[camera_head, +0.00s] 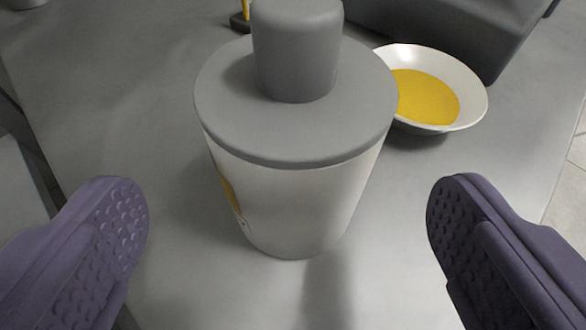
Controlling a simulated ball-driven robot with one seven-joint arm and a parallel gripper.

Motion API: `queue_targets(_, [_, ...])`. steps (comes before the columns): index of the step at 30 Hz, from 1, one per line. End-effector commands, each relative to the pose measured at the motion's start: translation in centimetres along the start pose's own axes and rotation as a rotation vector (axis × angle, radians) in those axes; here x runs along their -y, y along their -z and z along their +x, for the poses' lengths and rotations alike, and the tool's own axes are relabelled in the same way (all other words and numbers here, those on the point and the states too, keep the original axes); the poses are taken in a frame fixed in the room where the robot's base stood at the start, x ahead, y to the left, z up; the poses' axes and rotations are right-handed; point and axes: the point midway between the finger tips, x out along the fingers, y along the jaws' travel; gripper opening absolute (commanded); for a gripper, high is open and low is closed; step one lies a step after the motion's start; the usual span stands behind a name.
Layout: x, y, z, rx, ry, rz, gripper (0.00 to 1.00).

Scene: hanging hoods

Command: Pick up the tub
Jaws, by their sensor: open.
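The tub (290,205) stands upright on the grey table, in the middle of the view. It is white and tapers toward its base, with a grey lid and a thick grey knob on top. A yellow mark shows on its left side. My gripper (287,225) is open, with one purple padded finger at the left and one at the right. The tub is between and a little beyond the fingertips, and neither finger appears to touch it.
A white bowl (474,98) with yellow contents stands behind the tub to the right. A large dark grey object (450,30) is behind it. A small yellow item (243,14) is at the top. The table (110,90) is clear at the left.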

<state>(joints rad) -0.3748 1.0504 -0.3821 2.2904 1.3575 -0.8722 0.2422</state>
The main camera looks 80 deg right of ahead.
Motion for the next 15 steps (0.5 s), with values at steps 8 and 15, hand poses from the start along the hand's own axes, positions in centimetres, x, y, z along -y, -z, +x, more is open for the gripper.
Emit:
queue_targets(8, [-0.3, -0.6, 4.5, -0.002, -0.003, 0.001, 1.00])
queue_targets(15, [-0.3, -0.2, 6.4, 0.000, 0.000, 0.000, 1.00])
